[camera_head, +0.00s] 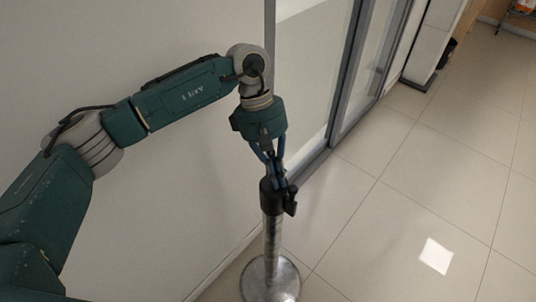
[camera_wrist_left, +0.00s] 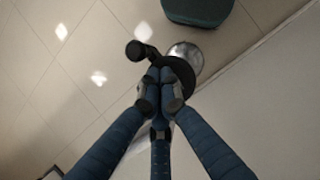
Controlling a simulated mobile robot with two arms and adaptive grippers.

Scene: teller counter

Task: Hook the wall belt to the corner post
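The corner post (camera_head: 272,236) is a silver pole with a round base (camera_head: 270,282) and a black head (camera_head: 268,196) that has a side knob. It stands upright near the wall. My left gripper (camera_head: 276,178) points down at the head, and its blue fingers come together right at the top. In the left wrist view the fingertips (camera_wrist_left: 160,80) meet over the black head (camera_wrist_left: 182,72); I cannot tell whether anything is between them. The wall belt cannot be made out. My right gripper is out of view.
A pale wall (camera_head: 190,180) lies close on the left, behind my arm. A glass door with a grey frame (camera_head: 345,95) stands behind the post. Open tiled floor (camera_head: 420,200) lies to the right. A white pillar (camera_head: 432,40) stands farther back.

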